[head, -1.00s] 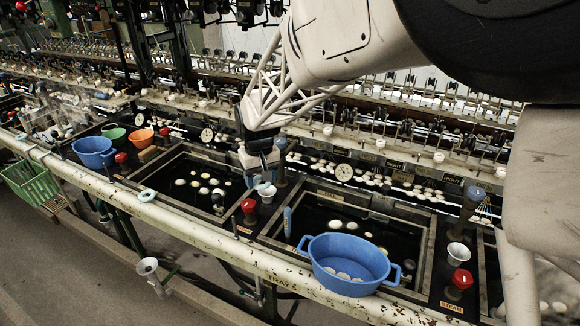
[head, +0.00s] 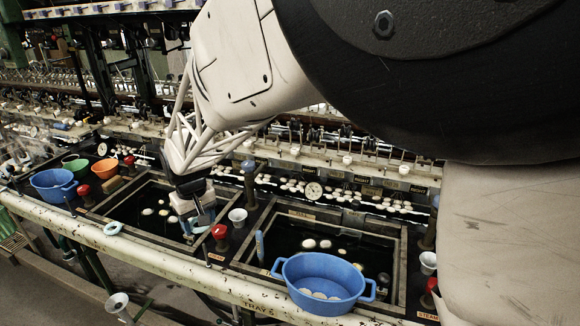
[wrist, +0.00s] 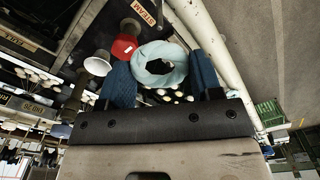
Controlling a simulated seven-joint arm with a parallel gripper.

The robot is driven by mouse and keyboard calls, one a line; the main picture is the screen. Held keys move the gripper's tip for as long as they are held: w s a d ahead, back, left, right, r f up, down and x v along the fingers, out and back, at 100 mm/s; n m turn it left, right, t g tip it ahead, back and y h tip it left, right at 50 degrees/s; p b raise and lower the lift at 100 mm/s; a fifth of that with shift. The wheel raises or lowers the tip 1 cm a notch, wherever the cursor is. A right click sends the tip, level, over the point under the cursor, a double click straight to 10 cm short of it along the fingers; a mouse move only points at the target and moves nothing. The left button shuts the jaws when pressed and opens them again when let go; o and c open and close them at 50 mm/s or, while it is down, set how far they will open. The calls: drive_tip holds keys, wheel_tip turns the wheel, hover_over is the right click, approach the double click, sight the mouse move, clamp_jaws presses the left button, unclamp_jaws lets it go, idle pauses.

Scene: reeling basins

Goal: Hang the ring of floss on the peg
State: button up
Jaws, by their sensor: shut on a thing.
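My gripper (head: 198,216) hangs over the near right corner of the left basin, just left of a red knob (head: 220,232). It is shut on a pale blue ring of floss (head: 191,224). In the wrist view the ring (wrist: 145,74) sits between the two blue fingers, with its hole showing. Another pale blue ring (head: 113,229) lies on the front rail. A slim blue upright piece (head: 260,246) stands at the left edge of the right basin. A dark post with a blue-grey top (head: 249,170) stands behind. I cannot tell which piece is the peg.
A blue two-handled tub (head: 320,282) sits at the front of the right basin. A white cup (head: 238,217) stands beside the red knob. Blue, green and orange bowls (head: 104,168) stand at the left. Dark water with pale cocoons fills the basins.

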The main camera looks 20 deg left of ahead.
sight(204, 245)
drive_tip(key=shift+f, duration=0.2)
drive_tip(key=shift+f, duration=2.2)
drive_tip(key=shift+f, duration=0.85)
drive_tip(key=shift+f, duration=0.7)
drive_tip(key=shift+f, duration=0.7)
drive_tip(key=o, duration=0.8)
drive_tip(key=shift+r, duration=0.15)
